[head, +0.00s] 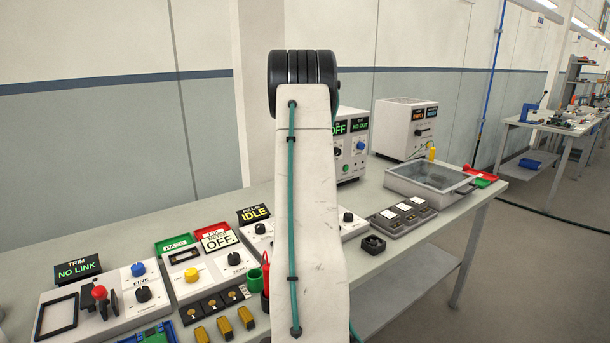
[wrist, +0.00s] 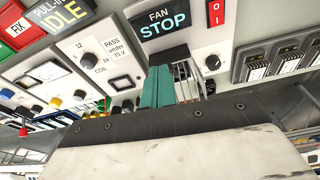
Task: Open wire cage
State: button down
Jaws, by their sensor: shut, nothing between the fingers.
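In the wrist view my gripper (wrist: 157,82) shows as two teal fingers pressed together with nothing between them. Just right of the fingertips, pale upright bars (wrist: 184,76) show on a white unit under the FAN STOP display (wrist: 165,24). They look like the wire cage. The fingers cover part of them, so I cannot tell whether the cage is open or whether the fingers touch it. In the head view my own arm hides the gripper and this fan unit.
A black knob (wrist: 211,60) and a red switch (wrist: 215,13) are close on the right of the fan unit. A panel with a COIL dial (wrist: 88,58) is on the left.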

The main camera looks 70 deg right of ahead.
jog(key=shift+w+f, duration=0.1)
jog(key=shift+f, duration=0.7)
jog(key=shift+r, duration=0.1)
jog(key=r, duration=0.1)
jog(key=s+a+r, duration=0.1)
jog(key=r, duration=0.2)
jog(key=shift+s+a+r, duration=0.15)
jog(key=shift+s+r, duration=0.1)
jog(key=shift+r, duration=0.15)
jog(key=w+d+r, duration=0.2)
jog(key=w+d, duration=0.3)
jog(key=w, duration=0.3)
jog(key=shift+d, duration=0.25)
jog(key=shift+r, duration=0.1)
